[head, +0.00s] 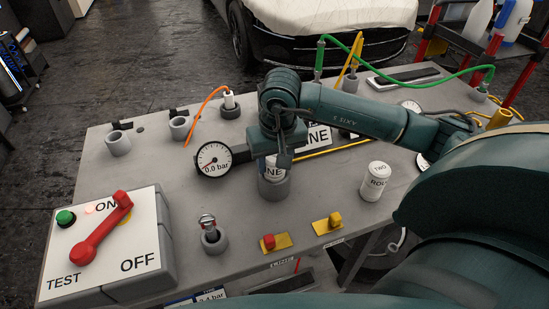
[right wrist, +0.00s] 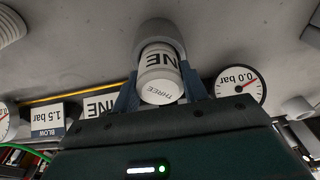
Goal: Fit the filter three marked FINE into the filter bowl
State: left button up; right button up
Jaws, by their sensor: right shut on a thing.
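The white filter three (head: 272,167) is upright, with black letters ending in "NE" on its side. In the right wrist view its top face reads THREE (right wrist: 161,92). My right gripper (head: 281,158) is shut on it from above, one finger on either side (right wrist: 160,80). The grey filter bowl (head: 273,189) is directly below, and it shows behind the filter in the right wrist view (right wrist: 162,34). The filter's lower end is at the bowl's mouth, overlapping its rim; how deep it sits I cannot tell. My left gripper is not in view.
A 0.0 bar gauge (head: 213,160) stands close left of the bowl. Filter two (head: 375,182) stands to the right. A FINE sign (head: 318,135) is behind. A switch box with a red lever (head: 100,232) fills the front left. Red (head: 269,242) and yellow (head: 334,220) knobs sit in front.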

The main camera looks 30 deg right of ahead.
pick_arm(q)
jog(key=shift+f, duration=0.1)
pick_arm(e)
jog(key=shift+f+b, duration=0.25)
jog(key=shift+b, duration=0.05)
jog(key=o, duration=1)
jog(key=shift+r, duration=0.1)
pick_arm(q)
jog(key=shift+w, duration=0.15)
pick_arm(e)
jog(key=shift+r+p, duration=0.2)
jog(key=shift+p, duration=0.1)
jog(key=r, duration=0.3)
jog(key=s+r+b, duration=0.1)
jog(key=r, duration=0.7)
jog(key=shift+s+a+b, duration=0.2)
jog(key=shift+s+b, duration=0.1)
jog(key=shift+b, duration=0.05)
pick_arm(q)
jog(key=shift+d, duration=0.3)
pick_arm(e)
jog(key=shift+s+r, duration=0.1)
jog(key=shift+r, duration=0.35)
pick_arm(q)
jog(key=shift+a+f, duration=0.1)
pick_arm(e)
jog(key=shift+f, duration=0.1)
